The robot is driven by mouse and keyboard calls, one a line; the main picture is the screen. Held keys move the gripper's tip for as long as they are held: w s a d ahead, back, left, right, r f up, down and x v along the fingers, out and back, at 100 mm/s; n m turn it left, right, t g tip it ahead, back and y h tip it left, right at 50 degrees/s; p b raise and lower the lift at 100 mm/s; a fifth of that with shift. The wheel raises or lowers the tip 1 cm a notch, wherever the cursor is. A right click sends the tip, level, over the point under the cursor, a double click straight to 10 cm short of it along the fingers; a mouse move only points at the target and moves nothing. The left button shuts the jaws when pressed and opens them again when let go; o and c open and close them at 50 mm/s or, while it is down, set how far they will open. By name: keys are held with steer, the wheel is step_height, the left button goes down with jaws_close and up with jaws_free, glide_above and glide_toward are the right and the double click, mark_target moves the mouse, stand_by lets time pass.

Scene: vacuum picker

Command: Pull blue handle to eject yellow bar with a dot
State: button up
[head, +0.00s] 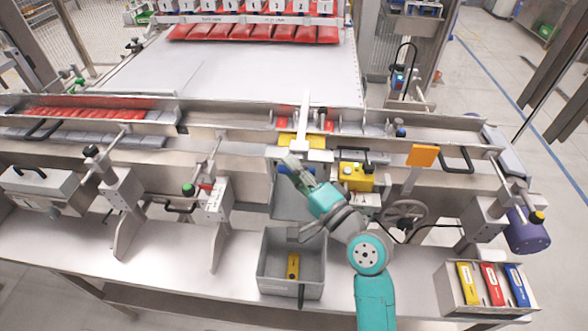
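My gripper (291,163) is at the middle of the machine's front edge, at the end of my teal arm. It is small here, and I cannot tell whether its fingers are open or shut. A small blue part (283,170), possibly the blue handle, shows right beside the gripper and is mostly hidden by it. I cannot tell whether they touch. A yellow piece (301,140) lies in the machine channel just behind the gripper. Another yellow bar (293,265) with dark marks lies in the grey bin (262,281) below; I cannot make out a dot.
A box (452,296) at the right holds yellow, red and blue pieces. A yellow control box (356,177) and a handwheel (405,214) sit right of my gripper. An orange plate (422,155) stands farther right. Green-knobbed clamp (189,189) is at left.

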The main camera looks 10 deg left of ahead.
jaws_close()
steer(key=s, duration=1.3)
steer(key=shift+s+f, duration=0.15)
steer(key=shift+s, duration=0.25)
steer(key=shift+o, duration=2.1)
jaws_free()
steer(key=shift+s, duration=0.1)
steer(key=v, duration=1.2)
